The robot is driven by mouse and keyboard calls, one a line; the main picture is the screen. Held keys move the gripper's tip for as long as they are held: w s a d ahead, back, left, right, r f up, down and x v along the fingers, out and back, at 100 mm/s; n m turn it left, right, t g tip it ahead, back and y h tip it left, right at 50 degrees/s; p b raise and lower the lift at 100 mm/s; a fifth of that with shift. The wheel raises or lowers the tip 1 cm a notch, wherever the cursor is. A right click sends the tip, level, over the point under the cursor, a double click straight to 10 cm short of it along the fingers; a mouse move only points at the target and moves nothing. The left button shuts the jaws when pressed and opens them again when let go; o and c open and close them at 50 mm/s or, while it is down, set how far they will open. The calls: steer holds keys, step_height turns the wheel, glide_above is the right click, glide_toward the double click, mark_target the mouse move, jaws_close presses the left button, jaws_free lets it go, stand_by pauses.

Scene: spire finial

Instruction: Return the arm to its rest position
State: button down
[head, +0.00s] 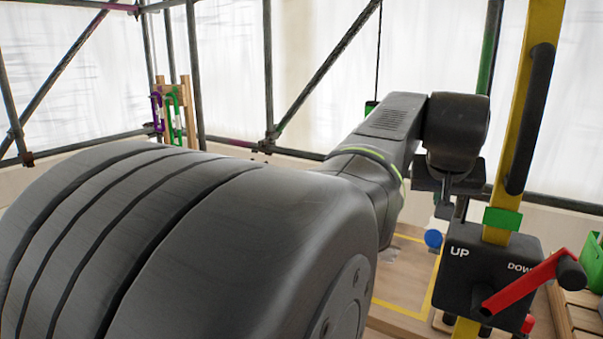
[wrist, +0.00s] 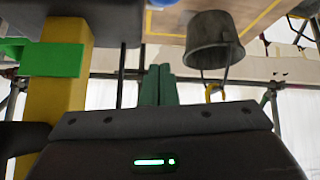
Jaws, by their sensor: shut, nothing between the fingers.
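My arm reaches across the head view from the large grey link at the left to the dark wrist at the upper right. My gripper (head: 445,208) hangs below that wrist, small and partly hidden, left of the yellow post (head: 535,60). In the wrist view, my gripper's greenish fingers (wrist: 158,84) stand close together with nothing held between them. The wrist view looks upside down.
A black control box (head: 490,275) marked UP and DOWN, with a red lever (head: 515,285), stands close to my gripper. A grey bucket (wrist: 212,42) shows in the wrist view. Scaffold poles surround the wooden deck (head: 400,290). A rack (head: 173,110) holds purple and green clips.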

steer(key=shift+w+d+r+p, duration=0.1)
steer(key=shift+w+d+p, duration=0.2)
steer(key=shift+p, duration=0.2)
steer(key=shift+w, duration=0.1)
steer(key=shift+a+b, duration=0.1)
steer(key=shift+b, duration=0.2)
